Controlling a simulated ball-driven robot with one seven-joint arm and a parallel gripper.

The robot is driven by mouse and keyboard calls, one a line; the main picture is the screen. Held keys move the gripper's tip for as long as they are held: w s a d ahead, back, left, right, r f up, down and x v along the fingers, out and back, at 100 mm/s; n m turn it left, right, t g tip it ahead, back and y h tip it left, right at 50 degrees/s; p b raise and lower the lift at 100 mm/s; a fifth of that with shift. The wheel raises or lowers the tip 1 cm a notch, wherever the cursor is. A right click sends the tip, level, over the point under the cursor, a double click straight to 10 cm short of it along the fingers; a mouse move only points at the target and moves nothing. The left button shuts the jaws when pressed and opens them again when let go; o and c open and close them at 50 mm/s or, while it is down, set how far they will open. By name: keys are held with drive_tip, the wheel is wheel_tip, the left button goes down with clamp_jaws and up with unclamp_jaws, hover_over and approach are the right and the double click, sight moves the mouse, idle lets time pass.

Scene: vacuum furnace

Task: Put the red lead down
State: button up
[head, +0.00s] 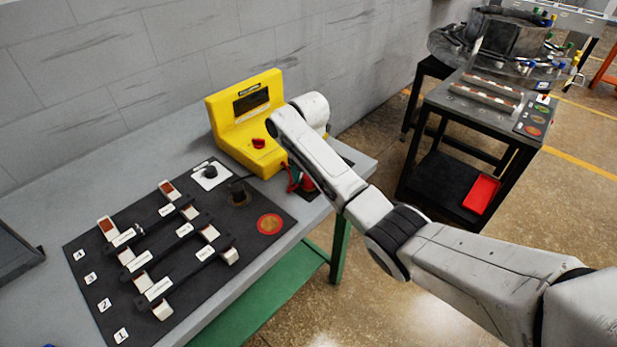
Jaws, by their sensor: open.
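The red lead (293,181) shows as a short stretch of red cable and a red part beside the yellow meter, just left of my forearm. My forearm covers the rest of it, so I cannot tell whether it is touching anything. My gripper is hidden behind my own arm, whose wrist is above the right side of the meter. The yellow meter (228,112) stands at the back of the grey table and has a dark screen and a red knob. A round red spot (269,224) lies on the black mat (215,285).
The mat also holds several numbered bars with copper-and-white ends, a black knob on a white plate (211,175) and a dark round holder (239,193). A dark tray (15,262) is at the left. A dark cart (440,100) with a red bin (481,194) stands right.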

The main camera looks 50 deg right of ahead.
wheel_tip(320, 180, up, 12)
drive_tip(key=p, duration=0.4)
drive_tip(key=shift+r, duration=0.15)
drive_tip(key=s+a+f+m, duration=0.1)
drive_tip(key=a+f, duration=0.1)
drive_tip(key=a, duration=0.1)
drive_tip(key=s+a+f+m, duration=0.1)
drive_tip(key=a+f, duration=0.1)
drive_tip(key=a, duration=0.2)
drive_tip(key=s+a+f+m+y, duration=0.1)
drive_tip(key=a+f+m, duration=0.1)
drive_tip(key=a+f, duration=0.1)
drive_tip(key=shift+s+a+t, duration=0.1)
drive_tip(key=shift+a+t, duration=0.3)
drive_tip(key=s+a+f+m, duration=0.1)
drive_tip(key=s+a+m, duration=0.1)
drive_tip(key=s+a+f+m, duration=0.2)
drive_tip(key=s, duration=0.1)
drive_tip(key=s+a+f+m, duration=0.2)
drive_tip(key=s+a, duration=0.1)
drive_tip(key=shift+t+y, duration=0.4)
drive_tip(key=s+f+m+h, duration=0.2)
drive_tip(key=s+m, duration=1.1)
drive_tip(key=s, duration=1)
drive_tip(key=shift+s+d+f+m+g, duration=0.25)
drive_tip(key=shift+d+f+m+g, duration=0.1)
drive_tip(key=shift+f, duration=0.3)
